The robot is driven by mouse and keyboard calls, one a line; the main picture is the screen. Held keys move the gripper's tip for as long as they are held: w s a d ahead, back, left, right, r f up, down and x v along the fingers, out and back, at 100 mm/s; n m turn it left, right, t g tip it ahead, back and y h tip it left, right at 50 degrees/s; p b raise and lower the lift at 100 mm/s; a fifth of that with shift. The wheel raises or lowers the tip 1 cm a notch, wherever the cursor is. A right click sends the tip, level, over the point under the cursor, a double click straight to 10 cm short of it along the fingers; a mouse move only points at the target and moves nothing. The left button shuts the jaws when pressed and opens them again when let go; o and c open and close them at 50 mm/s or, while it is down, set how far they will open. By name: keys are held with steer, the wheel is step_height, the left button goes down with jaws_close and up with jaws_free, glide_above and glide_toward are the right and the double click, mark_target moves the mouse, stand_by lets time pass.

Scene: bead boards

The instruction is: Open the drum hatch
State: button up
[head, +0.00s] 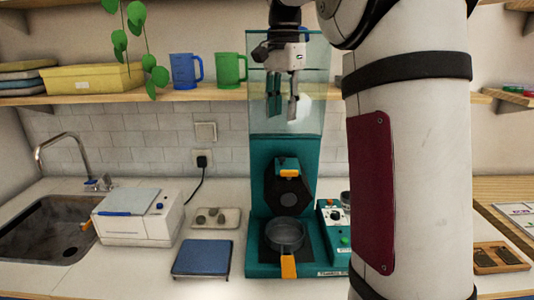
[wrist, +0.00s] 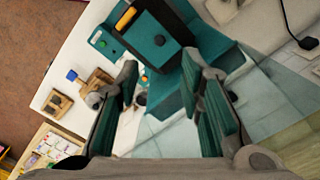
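The teal machine (head: 310,150) stands on the counter with a clear hopper at its top. On its front is a dark many-sided hatch plate (head: 289,200) with a teal block and an orange tab (head: 289,173) at its upper edge. The hatch looks closed. My gripper (head: 283,108) hangs in front of the clear hopper, above the hatch and apart from it. Its two fingers are spread with nothing between them. In the wrist view my gripper (wrist: 172,95) is also open, with teal machine parts (wrist: 170,50) beyond the fingers. The hatch plate is not clearly seen there.
A dark round pan (head: 287,235) with an orange handle sits below the hatch. A control box (head: 333,225) stands at right, partly behind my arm. A blue-topped scale (head: 203,258), a white box (head: 140,220) and a sink (head: 45,230) are at left. A shelf (head: 210,96) holds mugs.

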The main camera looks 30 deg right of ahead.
mark_target(282, 158)
step_height(282, 158, down, 11)
steer(key=shift+f+p, duration=0.1)
steer(key=shift+p, duration=0.2)
jaws_close()
